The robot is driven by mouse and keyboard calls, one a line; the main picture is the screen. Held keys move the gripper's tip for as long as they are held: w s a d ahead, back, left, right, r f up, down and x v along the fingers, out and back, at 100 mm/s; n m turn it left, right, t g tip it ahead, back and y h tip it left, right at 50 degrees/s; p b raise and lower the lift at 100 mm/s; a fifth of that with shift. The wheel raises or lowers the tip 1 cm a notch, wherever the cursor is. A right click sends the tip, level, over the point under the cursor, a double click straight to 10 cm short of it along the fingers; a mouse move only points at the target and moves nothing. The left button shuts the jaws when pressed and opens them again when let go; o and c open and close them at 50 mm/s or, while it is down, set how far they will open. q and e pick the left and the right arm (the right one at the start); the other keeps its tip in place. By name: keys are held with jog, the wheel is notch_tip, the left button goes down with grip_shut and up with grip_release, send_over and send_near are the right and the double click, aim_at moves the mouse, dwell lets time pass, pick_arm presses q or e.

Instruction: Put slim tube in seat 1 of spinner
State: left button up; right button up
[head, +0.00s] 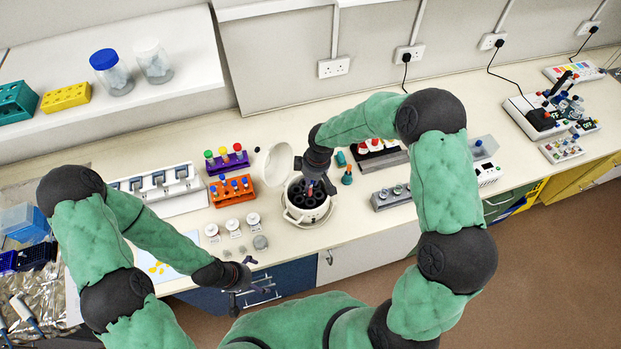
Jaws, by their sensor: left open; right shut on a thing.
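The spinner (289,213) is a round white machine in the middle of the bench, with a dark rotor of several seats. Its white lid (276,163) stands open at the back left. My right gripper (318,180) is over the rotor, shut on the slim tube (310,188), of which only a small pinkish part shows. I cannot tell whether the tube is in a seat or above it, nor read the seat numbers. My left gripper (246,276) is open and empty, low in front of the bench's front edge.
A purple rack (229,163) and an orange rack (231,192) of capped tubes stand left of the spinner. Several small white-lidded jars (233,226) stand at its front left. A grey block (390,199) and a teal bottle (347,177) stand to its right.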

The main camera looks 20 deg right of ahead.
aim_at(310, 195)
jog(key=shift+s+f, duration=0.15)
jog(key=shift+f, duration=0.5)
jog(key=shift+f+b, duration=0.9)
jog(key=shift+f, duration=0.3)
jog(key=shift+f+b, duration=1.55)
jog(key=shift+f, duration=0.05)
jog(key=o, duration=0.9)
jog(key=r, duration=0.4)
jog(key=d+r, duration=0.1)
jog(key=r, duration=0.3)
jog(key=s+r, duration=0.1)
jog(key=r, duration=0.3)
jog(key=shift+d, duration=0.2)
jog(key=shift+f, duration=0.1)
